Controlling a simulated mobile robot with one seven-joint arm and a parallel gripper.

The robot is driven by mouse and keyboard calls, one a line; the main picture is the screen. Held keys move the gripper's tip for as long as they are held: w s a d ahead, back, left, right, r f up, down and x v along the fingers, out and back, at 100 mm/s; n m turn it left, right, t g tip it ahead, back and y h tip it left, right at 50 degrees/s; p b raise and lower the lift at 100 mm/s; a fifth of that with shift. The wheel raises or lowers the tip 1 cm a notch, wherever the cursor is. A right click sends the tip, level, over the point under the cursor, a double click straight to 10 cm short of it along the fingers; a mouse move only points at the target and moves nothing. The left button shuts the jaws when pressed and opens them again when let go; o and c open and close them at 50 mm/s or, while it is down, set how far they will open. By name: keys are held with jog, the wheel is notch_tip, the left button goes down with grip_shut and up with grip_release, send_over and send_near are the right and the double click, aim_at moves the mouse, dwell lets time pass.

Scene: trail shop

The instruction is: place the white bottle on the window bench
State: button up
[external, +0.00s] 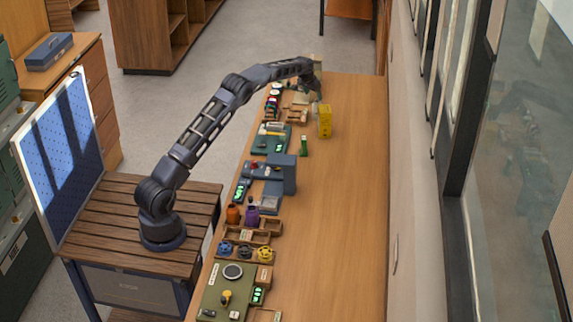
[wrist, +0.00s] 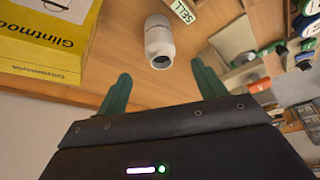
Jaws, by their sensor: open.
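The white bottle (wrist: 158,40) shows in the wrist view, over a wooden surface, with its dark round end toward my gripper. My gripper (wrist: 162,86) is open, its two green fingers apart with nothing between them. The bottle lies beyond the fingertips, roughly in line with the gap, and I see no contact. In the external view my gripper (external: 314,88) is over the far end of the long wooden bench (external: 345,210) beside the window. The bottle cannot be made out clearly there.
A yellow box (wrist: 42,38) stands close to the left finger side; it also shows in the external view (external: 324,121). Small goods and trays line the bench's left edge. Its right side is mostly clear, along the wall.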

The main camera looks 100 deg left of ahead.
jog(key=shift+d+r, duration=0.1)
jog(key=shift+r, duration=0.1)
